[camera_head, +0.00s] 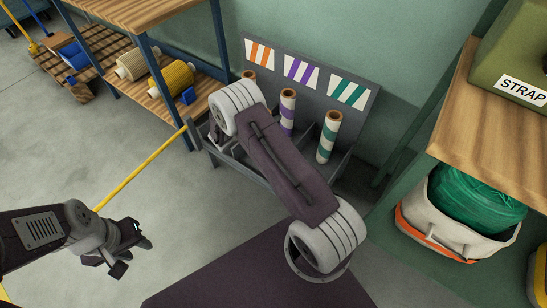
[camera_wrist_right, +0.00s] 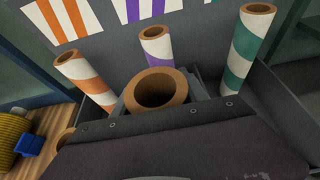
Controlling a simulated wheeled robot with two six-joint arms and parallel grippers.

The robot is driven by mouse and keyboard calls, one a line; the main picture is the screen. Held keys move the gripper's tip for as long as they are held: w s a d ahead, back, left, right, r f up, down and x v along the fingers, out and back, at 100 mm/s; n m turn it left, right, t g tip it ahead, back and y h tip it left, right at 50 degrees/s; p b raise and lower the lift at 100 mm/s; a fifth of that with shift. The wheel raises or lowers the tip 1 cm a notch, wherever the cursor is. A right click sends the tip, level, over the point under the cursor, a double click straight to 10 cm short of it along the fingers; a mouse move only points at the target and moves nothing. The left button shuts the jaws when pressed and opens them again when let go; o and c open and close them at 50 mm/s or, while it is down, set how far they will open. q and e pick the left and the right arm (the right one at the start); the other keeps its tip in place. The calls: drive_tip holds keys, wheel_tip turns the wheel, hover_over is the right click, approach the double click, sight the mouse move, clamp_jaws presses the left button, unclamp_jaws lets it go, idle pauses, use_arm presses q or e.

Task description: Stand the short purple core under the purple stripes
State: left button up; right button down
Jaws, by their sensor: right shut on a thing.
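A grey rack (camera_head: 240,168) carries cards with orange, purple and green stripes; the purple stripes (camera_head: 300,71) are in the middle. A tall purple-and-white core (camera_head: 287,110) stands below them, and it also shows in the right wrist view (camera_wrist_right: 157,48). My right gripper (camera_wrist_right: 160,108) is shut on a core with a brown cardboard rim (camera_wrist_right: 160,73), in front of the tall purple one. The held core's side colour is hidden, and whether it touches the rack floor cannot be told. My right arm hides this gripper in the head view. My left gripper (camera_head: 128,258) is open and empty, away from the rack.
Tall orange (camera_wrist_right: 85,78) and green (camera_head: 328,137) cores flank the purple one. Another brown rim (camera_wrist_right: 65,137) shows partly at the left in the right wrist view. A wooden shelf with yarn spools (camera_head: 172,79) stands left; a bench (camera_head: 480,130) stands right.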

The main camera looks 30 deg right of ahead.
wheel_tip(320, 180, down, 10)
drive_tip(key=b, duration=0.6)
drive_tip(key=shift+f, duration=0.2)
drive_tip(key=c, duration=0.6)
unclamp_jaws()
drive_tip(key=shift+r, duration=0.1)
drive_tip(key=shift+r, duration=0.1)
